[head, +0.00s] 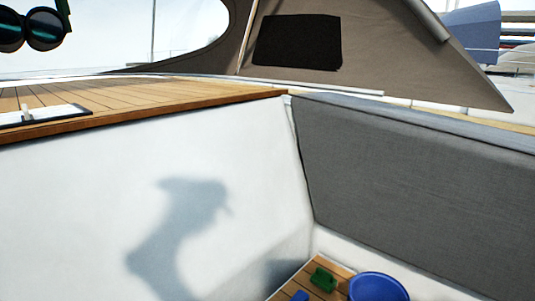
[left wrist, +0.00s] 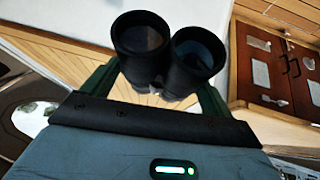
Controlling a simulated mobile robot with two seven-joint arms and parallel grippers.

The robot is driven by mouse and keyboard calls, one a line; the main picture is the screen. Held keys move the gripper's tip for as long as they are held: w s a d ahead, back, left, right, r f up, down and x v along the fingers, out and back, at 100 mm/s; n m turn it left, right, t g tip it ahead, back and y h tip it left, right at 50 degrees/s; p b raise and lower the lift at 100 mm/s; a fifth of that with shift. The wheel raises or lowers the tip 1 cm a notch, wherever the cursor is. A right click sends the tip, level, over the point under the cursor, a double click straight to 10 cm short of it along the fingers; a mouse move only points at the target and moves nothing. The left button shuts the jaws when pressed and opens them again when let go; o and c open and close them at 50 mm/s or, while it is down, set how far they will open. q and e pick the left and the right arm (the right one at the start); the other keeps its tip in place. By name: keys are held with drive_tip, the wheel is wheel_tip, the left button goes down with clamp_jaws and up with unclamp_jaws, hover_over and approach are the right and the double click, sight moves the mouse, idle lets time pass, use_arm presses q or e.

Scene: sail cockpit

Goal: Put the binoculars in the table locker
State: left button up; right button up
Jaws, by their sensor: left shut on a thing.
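The black binoculars (head: 30,30) hang in the air at the top left of the head view, their two round lenses showing. In the left wrist view the binoculars (left wrist: 166,50) sit between the green fingers of my left gripper (left wrist: 158,84), which is shut on them. In the head view only a bit of a green finger shows beside them, at the top edge. I cannot make out the table locker for certain in either view. My right gripper is not in view.
A wooden deck (head: 150,93) with a white, dark-edged panel (head: 50,115) lies at left. A grey backrest (head: 420,165) stands at right. A blue bucket (head: 378,287) and a green object (head: 323,279) are low down. Reddish-brown wooden doors (left wrist: 268,88) show at right in the wrist view.

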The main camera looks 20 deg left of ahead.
use_arm(q)
drive_tip(key=shift+s+r, duration=0.75)
drive_tip(key=shift+r, duration=0.15)
drive_tip(key=a+f, duration=1.5)
drive_tip(key=w+f+m+t+h, duration=0.1)
drive_tip(key=w+f+m, duration=0.25)
drive_tip(key=f, duration=2.15)
drive_tip(key=w+d+f+m+t+h, duration=0.1)
drive_tip(key=w+d+f+m, duration=0.15)
drive_tip(key=d+f, duration=0.45)
drive_tip(key=w+d+f+m+h, duration=0.1)
drive_tip(key=w+d+f+h, duration=0.2)
drive_tip(key=d, duration=0.6)
drive_tip(key=w+d+f+m+h, duration=0.1)
drive_tip(key=d+m, duration=0.4)
drive_tip(key=d, duration=1.6)
drive_tip(key=shift+w+f+m+h, duration=0.3)
drive_tip(key=shift+f+m, duration=0.1)
drive_tip(key=shift+f, duration=0.1)
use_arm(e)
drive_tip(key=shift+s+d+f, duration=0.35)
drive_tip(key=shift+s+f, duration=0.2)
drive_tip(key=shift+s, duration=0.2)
